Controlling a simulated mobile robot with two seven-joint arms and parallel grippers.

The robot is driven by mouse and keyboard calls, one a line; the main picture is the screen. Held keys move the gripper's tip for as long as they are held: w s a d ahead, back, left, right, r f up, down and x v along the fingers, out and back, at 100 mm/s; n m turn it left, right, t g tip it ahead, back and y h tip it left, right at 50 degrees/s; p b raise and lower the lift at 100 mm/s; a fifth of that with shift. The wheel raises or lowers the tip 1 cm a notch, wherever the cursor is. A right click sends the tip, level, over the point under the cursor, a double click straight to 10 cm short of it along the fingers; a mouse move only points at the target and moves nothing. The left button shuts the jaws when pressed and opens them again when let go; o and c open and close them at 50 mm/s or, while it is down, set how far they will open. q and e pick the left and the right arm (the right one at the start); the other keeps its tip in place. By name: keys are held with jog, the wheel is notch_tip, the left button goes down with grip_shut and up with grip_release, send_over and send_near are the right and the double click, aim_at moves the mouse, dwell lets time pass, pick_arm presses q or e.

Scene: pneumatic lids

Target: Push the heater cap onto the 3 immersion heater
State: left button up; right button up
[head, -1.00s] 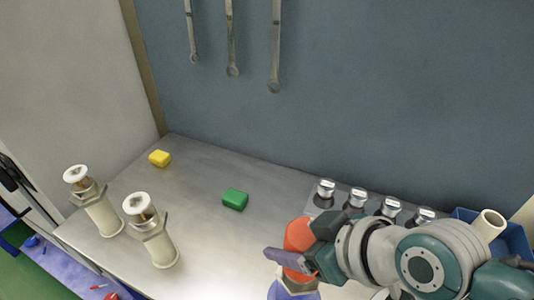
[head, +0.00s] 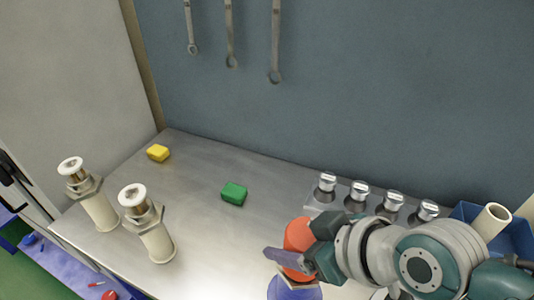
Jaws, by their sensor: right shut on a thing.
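An orange-red cap (head: 298,234) is in my right gripper (head: 298,258), low in the head view, right of centre. The right gripper is shut on it, with its purple-grey finger across the front. A blue-purple rounded piece (head: 294,289) shows just below the cap, cut off by the bottom edge. Whether the cap touches it is hidden. Two cream immersion heaters with hex collars and white round tops stand upright at the left: one farther left (head: 98,209) and one nearer the middle (head: 155,241). My left gripper is not in view.
A yellow block (head: 158,153) and a green block (head: 234,194) lie on the grey bench (head: 190,190). Several metal-topped cylinders stand in a row behind my right arm. A blue bin (head: 518,241) with a cream tube (head: 491,219) is at the far right. Wrenches hang on the back wall.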

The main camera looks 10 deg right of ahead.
jog(key=shift+f, duration=0.25)
jog(key=o, duration=1.3)
jog(key=shift+s+d+r, duration=0.2)
jog(key=shift+r, duration=0.15)
jog(key=p+v, duration=0.1)
jog(key=v, duration=0.8)
jog(key=shift+s, duration=0.1)
jog(key=s+d+r+m+g+h, duration=0.2)
jog(key=s+d, duration=0.1)
jog(key=s, duration=0.3)
jog(key=s+d+r+m+g+h, duration=0.2)
jog(key=s+r+m+h, duration=0.1)
jog(key=s, duration=0.3)
notch_tip(320, 180, up, 24)
jog(key=p, duration=2.5)
jog(key=shift+d, duration=0.2)
